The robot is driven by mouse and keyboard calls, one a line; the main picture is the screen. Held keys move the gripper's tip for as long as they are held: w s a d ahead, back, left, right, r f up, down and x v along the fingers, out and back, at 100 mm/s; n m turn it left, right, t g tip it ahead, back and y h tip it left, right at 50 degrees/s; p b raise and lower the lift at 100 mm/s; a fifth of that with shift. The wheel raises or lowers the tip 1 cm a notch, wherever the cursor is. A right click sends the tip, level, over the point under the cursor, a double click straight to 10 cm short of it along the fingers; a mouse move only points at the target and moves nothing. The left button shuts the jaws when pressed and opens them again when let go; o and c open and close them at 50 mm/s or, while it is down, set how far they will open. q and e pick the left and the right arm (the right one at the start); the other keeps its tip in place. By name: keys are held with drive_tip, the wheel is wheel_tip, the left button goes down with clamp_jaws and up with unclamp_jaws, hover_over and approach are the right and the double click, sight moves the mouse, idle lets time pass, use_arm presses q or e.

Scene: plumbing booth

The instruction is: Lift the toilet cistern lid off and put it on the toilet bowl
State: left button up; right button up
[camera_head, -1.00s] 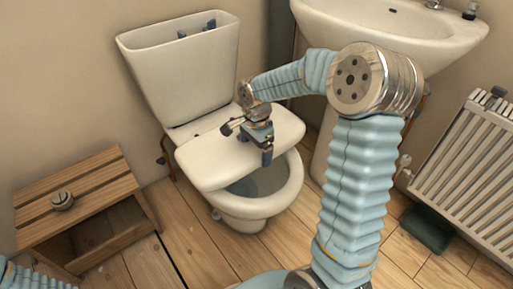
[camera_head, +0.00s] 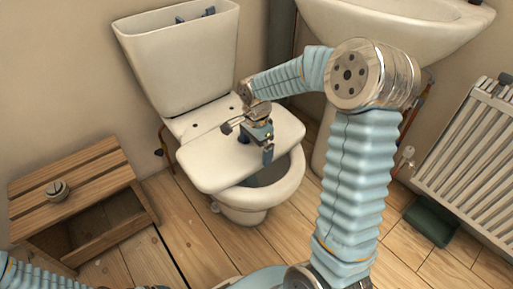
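The cistern lid (camera_head: 215,165) is a white slab over the rear part of the toilet bowl (camera_head: 285,180). The front of the bowl opening shows beyond its edge. I cannot tell whether the lid touches the bowl or hovers just above it. The cistern (camera_head: 185,65) stands open behind, with blue fittings showing inside. My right gripper (camera_head: 258,146) is at the lid's front edge and appears shut on it, one finger hanging over that edge. The hold itself is partly hidden. Of my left arm, only a piece shows at the bottom left; its gripper is out of view.
The wooden floor in front is clear.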

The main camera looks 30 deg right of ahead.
drive_tip(key=shift+s+f, duration=0.1)
drive_tip(key=shift+f, duration=0.05)
wheel_tip(320, 180, up, 14)
drive_tip(key=p, duration=0.2)
drive_tip(key=shift+p, duration=0.4)
